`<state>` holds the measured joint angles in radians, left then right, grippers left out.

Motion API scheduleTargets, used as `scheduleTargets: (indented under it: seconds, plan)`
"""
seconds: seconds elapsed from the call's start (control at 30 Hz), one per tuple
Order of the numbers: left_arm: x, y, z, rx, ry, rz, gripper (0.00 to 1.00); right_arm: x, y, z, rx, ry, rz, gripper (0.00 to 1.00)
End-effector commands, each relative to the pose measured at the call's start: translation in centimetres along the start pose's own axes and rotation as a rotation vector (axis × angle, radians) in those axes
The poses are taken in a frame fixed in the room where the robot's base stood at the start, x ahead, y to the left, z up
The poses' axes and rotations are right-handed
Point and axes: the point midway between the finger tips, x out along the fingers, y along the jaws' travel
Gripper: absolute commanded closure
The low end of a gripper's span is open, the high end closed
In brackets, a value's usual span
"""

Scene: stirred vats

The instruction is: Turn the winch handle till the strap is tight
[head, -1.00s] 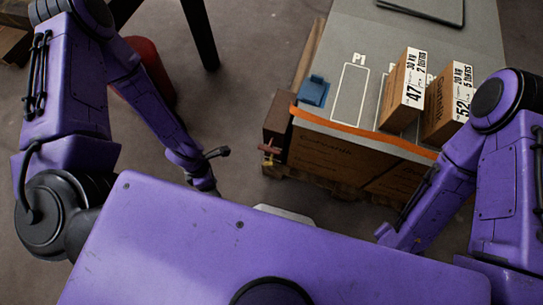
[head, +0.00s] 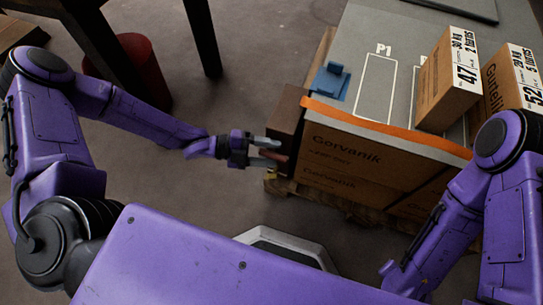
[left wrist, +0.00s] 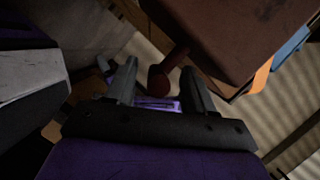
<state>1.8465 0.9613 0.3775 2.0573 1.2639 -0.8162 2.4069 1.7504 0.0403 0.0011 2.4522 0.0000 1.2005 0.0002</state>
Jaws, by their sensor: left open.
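The winch (head: 284,125) is a dark brown block at the left end of the load. Its reddish-brown handle (head: 275,159) sticks out low on the side and is partly hidden by my fingers. In the left wrist view, the handle's round grip (left wrist: 162,80) shows between the fingertips. My left gripper (head: 266,152) is open, with its fingers on either side of the handle; I cannot tell whether they touch it. The orange strap (head: 390,128) runs along the load's top front edge; its tightness cannot be judged. My right gripper is hidden; only its arm shows.
Cardboard boxes under a grey top (head: 392,30) stand on a wooden pallet (head: 352,208). A blue piece (head: 330,82) and labelled cartons (head: 449,80) sit on top. A red drum (head: 143,65) and dark table legs are at the upper left. The floor between is clear.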

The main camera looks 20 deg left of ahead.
Motion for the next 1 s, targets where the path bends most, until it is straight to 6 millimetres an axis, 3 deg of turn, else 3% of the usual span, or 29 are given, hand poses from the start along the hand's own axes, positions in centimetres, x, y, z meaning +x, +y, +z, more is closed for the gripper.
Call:
scheduleTargets:
  seconds: [0.33, 0.37, 0.5, 0.53, 1.0]
  plan:
    - [1.0, 0.0, -0.1, 0.000, 0.000, 0.001, 0.47, 0.3, 0.0, 0.2, 0.001, -0.001, 0.000, 0.59]
    - [1.0, 0.0, -0.1, 0.000, 0.000, 0.001, 0.50, 0.3, 0.0, 0.2, 0.001, -0.001, 0.000, 0.59]
    - [1.0, 0.0, -0.1, -0.001, 0.000, 0.002, 0.96, 0.3, 0.0, 0.2, 0.001, -0.001, 0.000, 0.59]
    - [1.0, 0.0, -0.1, -0.001, 0.000, 0.002, 0.97, 0.3, 0.0, 0.2, 0.001, -0.001, 0.000, 0.59]
    - [0.9, -0.2, -0.3, 0.023, -0.053, 0.075, 0.98, -1.2, 0.1, -0.6, 0.000, 0.001, 0.000, 0.59]
